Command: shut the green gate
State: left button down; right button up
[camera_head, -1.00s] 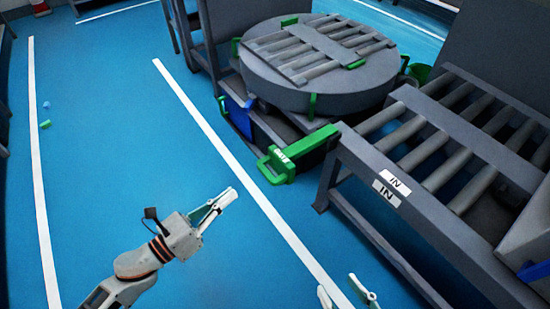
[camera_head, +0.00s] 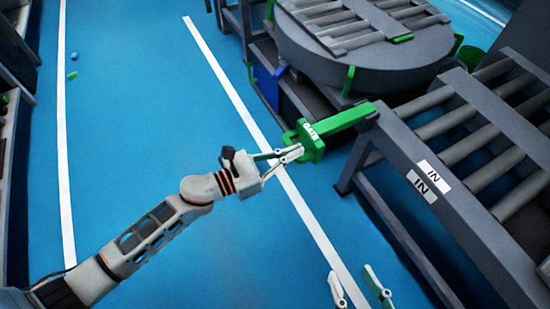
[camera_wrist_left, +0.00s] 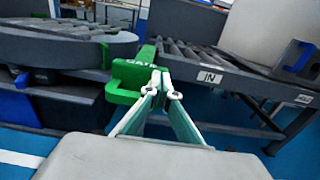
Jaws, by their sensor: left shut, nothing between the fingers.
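The green gate (camera_head: 345,119) juts out from the near corner of the roller conveyor, over the blue floor. Its labelled end with the green handle (camera_head: 305,143) points left, away from the conveyor. My left gripper (camera_head: 299,153) is shut and empty, with its fingertips right at the handle end. In the left wrist view the gate (camera_wrist_left: 128,75) lies straight ahead, and the closed fingertips (camera_wrist_left: 163,75) overlap its right part. I cannot tell whether they touch it. My right gripper (camera_head: 350,272) is at the bottom edge, its two fingers apart and empty.
The roller conveyor (camera_head: 480,200) with "IN" labels stands on the right. A round grey turntable (camera_head: 320,62) with rollers stands behind the gate. The blue floor (camera_head: 140,110) to the left is clear, apart from small blue and green pieces far left.

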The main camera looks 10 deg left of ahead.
aim_at(314, 144)
pick_arm(q)
jog(key=x, duration=0.2)
jog(key=shift+w+d+f, duration=0.1)
jog(key=shift+w+d, duration=0.1)
jog(key=shift+d, duration=0.2)
pick_arm(e)
jog(key=shift+a+f, duration=0.1)
jog(key=shift+a, duration=0.1)
pick_arm(q)
jog(key=shift+w+d, duration=0.1)
jog(key=shift+w, duration=0.05)
